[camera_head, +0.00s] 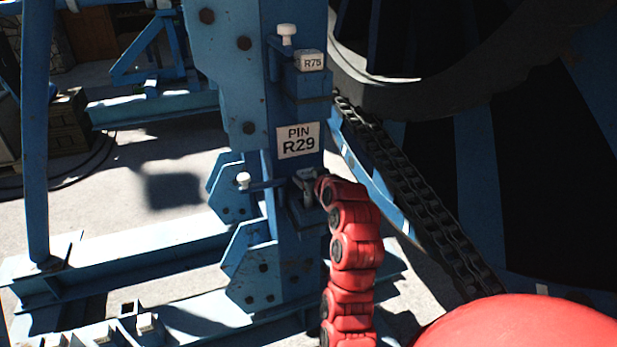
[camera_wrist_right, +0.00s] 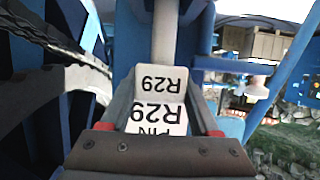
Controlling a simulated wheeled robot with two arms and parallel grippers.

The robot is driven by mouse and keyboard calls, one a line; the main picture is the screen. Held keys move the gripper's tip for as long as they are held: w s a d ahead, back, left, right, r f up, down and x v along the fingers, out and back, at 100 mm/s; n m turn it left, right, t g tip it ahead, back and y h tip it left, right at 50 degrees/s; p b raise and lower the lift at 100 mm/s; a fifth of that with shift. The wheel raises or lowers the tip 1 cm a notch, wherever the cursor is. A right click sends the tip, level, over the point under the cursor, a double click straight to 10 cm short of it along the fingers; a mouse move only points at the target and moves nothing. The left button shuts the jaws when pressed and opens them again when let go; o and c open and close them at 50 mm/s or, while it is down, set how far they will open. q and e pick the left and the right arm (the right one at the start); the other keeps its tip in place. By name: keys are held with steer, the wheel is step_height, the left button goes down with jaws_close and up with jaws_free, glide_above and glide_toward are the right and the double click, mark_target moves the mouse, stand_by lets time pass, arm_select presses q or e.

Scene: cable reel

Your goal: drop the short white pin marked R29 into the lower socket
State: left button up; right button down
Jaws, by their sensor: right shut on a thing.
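The white pin marked R29 (camera_wrist_right: 158,82) is between the two fingers of my right gripper (camera_wrist_right: 163,118) in the right wrist view, which shows it upside down. Its pale shaft (camera_wrist_right: 165,35) runs away from the tag toward the blue post. In the head view, my right gripper (camera_head: 310,184) is at the post just below the "PIN R29" sign (camera_head: 298,141) and is shut on the pin, which it largely hides. The lower socket block (camera_head: 304,222) sits directly under the gripper. I cannot tell whether the shaft tip is inside it. My left gripper is out of view.
An upper block with a white R75 tag (camera_head: 312,62) is above the sign. White knobs stick out beside the upper (camera_head: 286,32) and lower (camera_head: 243,180) blocks. A dark chain (camera_head: 415,195) and the large reel are close on the right.

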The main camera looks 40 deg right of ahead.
mark_target(309, 207)
steer(key=shift+f+b, duration=1.75)
steer(key=shift+f, duration=0.9)
steer(key=shift+f+b, duration=0.1)
steer(key=shift+b, duration=0.3)
steer(key=shift+f+b, duration=0.4)
steer(key=shift+f, duration=0.05)
steer(key=shift+c, duration=0.2)
jaws_free()
